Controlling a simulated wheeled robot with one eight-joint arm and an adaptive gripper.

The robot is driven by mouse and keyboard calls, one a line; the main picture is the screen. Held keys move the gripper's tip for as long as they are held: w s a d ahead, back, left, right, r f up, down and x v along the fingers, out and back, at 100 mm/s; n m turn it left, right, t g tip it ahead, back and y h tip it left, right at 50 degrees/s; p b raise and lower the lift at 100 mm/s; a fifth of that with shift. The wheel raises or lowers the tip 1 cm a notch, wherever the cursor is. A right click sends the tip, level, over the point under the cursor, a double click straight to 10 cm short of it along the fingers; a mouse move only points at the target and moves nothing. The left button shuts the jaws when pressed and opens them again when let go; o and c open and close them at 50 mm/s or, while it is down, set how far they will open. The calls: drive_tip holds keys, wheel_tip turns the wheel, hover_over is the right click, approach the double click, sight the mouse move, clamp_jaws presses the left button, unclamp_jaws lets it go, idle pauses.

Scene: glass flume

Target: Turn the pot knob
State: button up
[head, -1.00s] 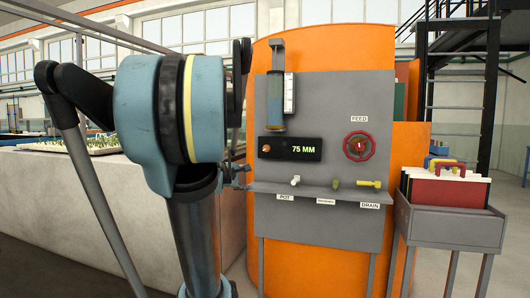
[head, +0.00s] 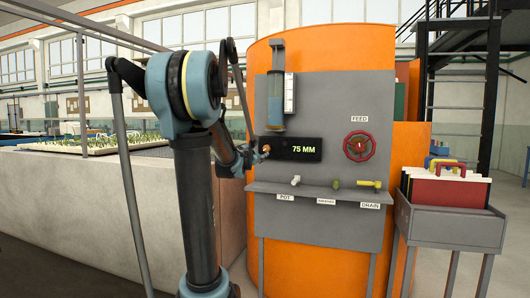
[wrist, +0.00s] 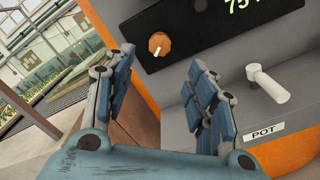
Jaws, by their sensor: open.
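A small copper-orange round knob (head: 265,149) sits at the left end of the black display, which reads 75 MM. In the wrist view the knob (wrist: 159,45) has a pale pointer mark toward its lower side. A white lever tap (head: 296,180) stands above the POT label on the ledge below; this tap also shows at right in the wrist view (wrist: 268,85). My gripper (wrist: 161,58) is open and empty, and the copper knob shows between and beyond its fingertips. In the head view my gripper (head: 254,156) is just left of the copper knob; contact cannot be told.
A red FEED handwheel (head: 359,146) is at the panel's right. A glass cylinder (head: 276,97) stands above the display. Green and yellow taps (head: 370,184) sit along the grey ledge (head: 320,195). A grey cart (head: 450,228) stands at right; a planter wall (head: 90,195) at left.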

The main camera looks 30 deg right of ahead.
sight(266, 148)
drive_tip(key=x, duration=1.3)
drive_tip(key=shift+c, duration=0.2)
drive_tip(key=c, duration=1)
